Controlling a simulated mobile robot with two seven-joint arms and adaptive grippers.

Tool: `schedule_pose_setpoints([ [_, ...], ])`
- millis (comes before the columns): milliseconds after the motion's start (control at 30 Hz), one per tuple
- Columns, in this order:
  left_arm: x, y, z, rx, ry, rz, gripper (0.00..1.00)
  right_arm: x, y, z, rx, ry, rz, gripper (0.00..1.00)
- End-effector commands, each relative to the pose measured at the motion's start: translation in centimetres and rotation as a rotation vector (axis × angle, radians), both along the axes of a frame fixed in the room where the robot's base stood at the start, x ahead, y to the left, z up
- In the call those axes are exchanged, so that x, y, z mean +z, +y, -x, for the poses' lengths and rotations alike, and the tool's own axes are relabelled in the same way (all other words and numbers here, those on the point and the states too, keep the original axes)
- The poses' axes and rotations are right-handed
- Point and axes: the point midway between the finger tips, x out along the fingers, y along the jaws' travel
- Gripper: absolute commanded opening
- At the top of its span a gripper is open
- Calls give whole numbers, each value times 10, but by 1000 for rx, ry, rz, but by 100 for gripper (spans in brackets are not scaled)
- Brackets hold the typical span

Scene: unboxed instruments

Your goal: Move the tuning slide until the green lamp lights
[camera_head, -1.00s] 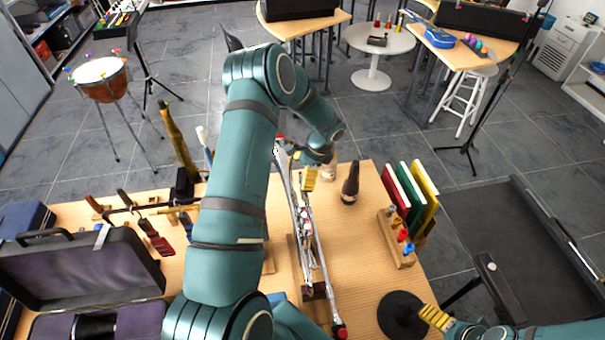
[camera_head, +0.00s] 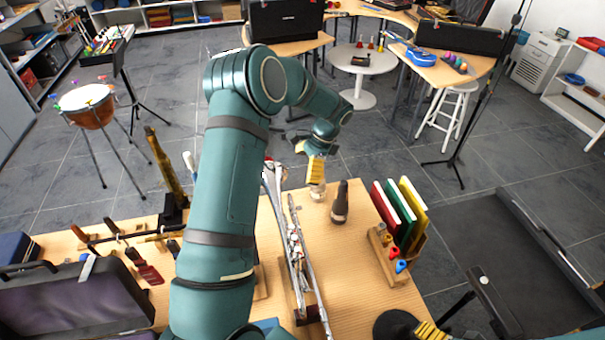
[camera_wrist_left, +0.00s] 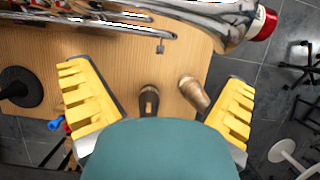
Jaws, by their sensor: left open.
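A long silver wind instrument (camera_head: 297,250) lies along the table on a wooden support, with its tubing and keys also at the top of the left wrist view (camera_wrist_left: 185,22). It has a red end piece (camera_wrist_left: 262,22). I cannot make out which part is the tuning slide, and I see no green lamp. My left gripper (camera_head: 318,160) is above the table's far edge, beyond the instrument and apart from it. Its yellow fingers (camera_wrist_left: 160,112) are spread wide and empty. Only the yellow fingers of my right gripper (camera_head: 430,331) show at the bottom right; their opening is unclear.
A dark bottle-shaped piece (camera_head: 340,203) and a tan one (camera_head: 318,191) stand near the left gripper. Coloured books (camera_head: 400,213) and a wooden rack (camera_head: 388,258) stand to the right. An open case (camera_head: 70,300) is on the left.

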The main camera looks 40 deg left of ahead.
Motion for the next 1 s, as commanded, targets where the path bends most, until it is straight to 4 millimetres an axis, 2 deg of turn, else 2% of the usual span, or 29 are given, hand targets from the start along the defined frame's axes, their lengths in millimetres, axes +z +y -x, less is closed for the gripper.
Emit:
schedule_pose_setpoints([
  [267,1,-1,0,0,-1,0,100,0,0,0,0,0,0,100],
  [433,17,-18,10,-7,-7,0,100,-2,0,0,0,0,0,100],
  [533,17,-21,15,-3,-5,-1,100,-2,0,0,0,0,0,100],
  [767,-10,-14,24,-2,-1,1,100,-1,0,0,0,0,0,100],
  [1000,-54,-3,38,-2,-1,1,100,0,0,0,0,0,0,100],
])
